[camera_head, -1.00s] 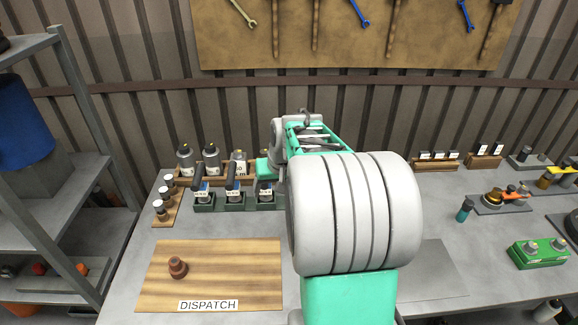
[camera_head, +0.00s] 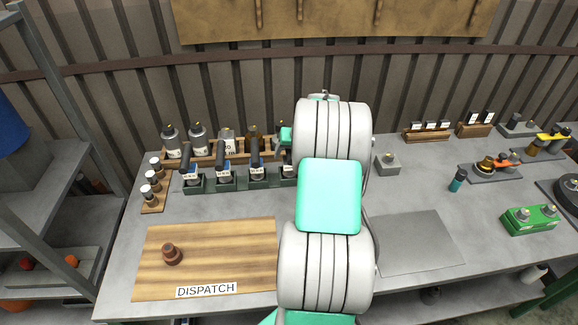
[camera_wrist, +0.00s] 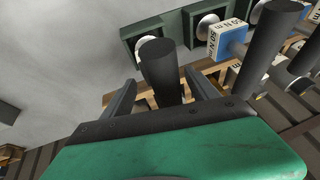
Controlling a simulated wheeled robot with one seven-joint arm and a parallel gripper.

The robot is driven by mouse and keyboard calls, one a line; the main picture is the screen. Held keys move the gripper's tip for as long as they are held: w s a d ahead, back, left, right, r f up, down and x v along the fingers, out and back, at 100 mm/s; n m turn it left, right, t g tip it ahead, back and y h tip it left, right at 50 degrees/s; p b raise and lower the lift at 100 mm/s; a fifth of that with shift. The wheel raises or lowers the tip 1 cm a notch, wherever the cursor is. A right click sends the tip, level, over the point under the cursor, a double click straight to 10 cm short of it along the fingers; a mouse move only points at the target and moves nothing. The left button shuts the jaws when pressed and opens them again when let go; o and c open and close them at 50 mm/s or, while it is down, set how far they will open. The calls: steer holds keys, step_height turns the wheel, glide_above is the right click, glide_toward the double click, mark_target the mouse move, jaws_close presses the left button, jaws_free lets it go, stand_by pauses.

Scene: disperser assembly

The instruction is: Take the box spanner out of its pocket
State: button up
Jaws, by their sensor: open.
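A dark cylindrical handle (camera_wrist: 163,68) without a visible label stands between my fingers in the wrist view; I take it for the box spanner. It rises from the end pocket (camera_wrist: 128,35) of a green rack. My gripper (camera_wrist: 160,78) is open, with one finger on each side of the handle. I cannot tell whether either finger touches it. In the head view the same green rack (camera_head: 208,186) stands at the back left of the bench. My arm hides its right end and my fingertips there.
Beside the handle stands a black-handled tool with a blue 50 N m label (camera_wrist: 228,42). A wooden rack of bottles (camera_head: 205,157) stands behind the green rack. A wooden dispatch board (camera_head: 225,255) with a brown part (camera_head: 172,254) lies in front. A grey block (camera_head: 388,165) stands right of my arm.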

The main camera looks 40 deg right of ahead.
steer(key=shift+c, duration=0.4)
steer(key=shift+a, duration=0.1)
jaws_close()
steer(key=shift+r, duration=0.1)
